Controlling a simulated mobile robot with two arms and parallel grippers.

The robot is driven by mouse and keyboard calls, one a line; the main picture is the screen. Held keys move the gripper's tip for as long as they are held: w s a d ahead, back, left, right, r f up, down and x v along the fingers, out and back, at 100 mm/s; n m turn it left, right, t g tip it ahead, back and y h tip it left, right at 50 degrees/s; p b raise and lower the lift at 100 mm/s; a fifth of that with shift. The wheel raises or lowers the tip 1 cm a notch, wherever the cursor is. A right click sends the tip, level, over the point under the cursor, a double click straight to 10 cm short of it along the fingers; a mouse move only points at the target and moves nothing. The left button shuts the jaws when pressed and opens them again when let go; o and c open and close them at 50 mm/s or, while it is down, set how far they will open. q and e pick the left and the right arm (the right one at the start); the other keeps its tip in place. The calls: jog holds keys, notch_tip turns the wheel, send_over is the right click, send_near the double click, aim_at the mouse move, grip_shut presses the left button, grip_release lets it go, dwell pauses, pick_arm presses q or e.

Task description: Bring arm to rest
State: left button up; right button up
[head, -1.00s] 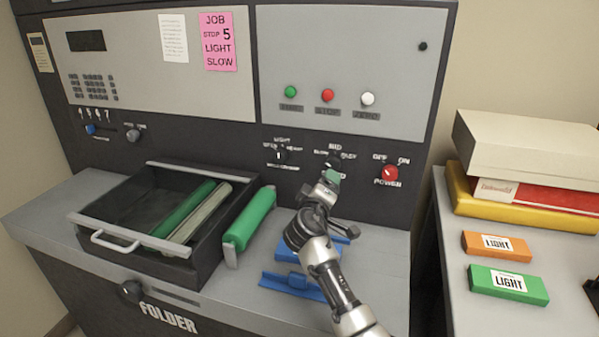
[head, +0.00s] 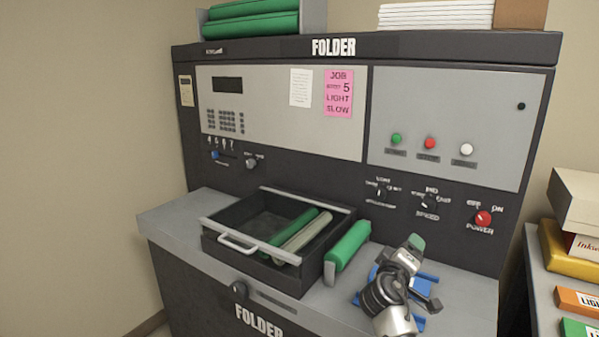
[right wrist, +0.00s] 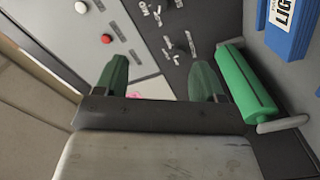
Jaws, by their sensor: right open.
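My right gripper (head: 415,250) is open and empty, low over the right part of the folder's grey ledge. It is below and apart from the speed knob (head: 428,202). In the right wrist view its two green-tipped fingers (right wrist: 160,76) stand wide apart with nothing between them. My right arm partly hides a blue holder (head: 430,280) on the ledge. My left gripper is not in view.
The folder's open black drawer (head: 225,240) holds green and pale rollers. A green roller (head: 350,246) stands beside it, left of my gripper. The red power knob (head: 483,218) is at the panel's right. A side table (head: 541,290) with boxes stands at the right.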

jog(key=s+d+f+m+g+y, duration=0.1)
jog(key=s+f+m+g+y, duration=0.4)
jog(key=s+f, duration=1.45)
jog(key=s+a+n+g+y, duration=0.1)
jog(key=s+a+g+y, duration=0.2)
jog(key=s, duration=1)
jog(key=s+a+n+g+y, duration=0.15)
jog(key=s+g, duration=0.25)
jog(key=s, duration=0.9)
notch_tip(320, 180, down, 27)
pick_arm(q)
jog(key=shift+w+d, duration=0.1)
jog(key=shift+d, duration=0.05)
pick_arm(e)
jog(key=s+d+f+g, duration=0.2)
jog(key=s+f, duration=1.4)
jog(key=shift+s+d, duration=0.15)
jog(key=shift+s, duration=0.15)
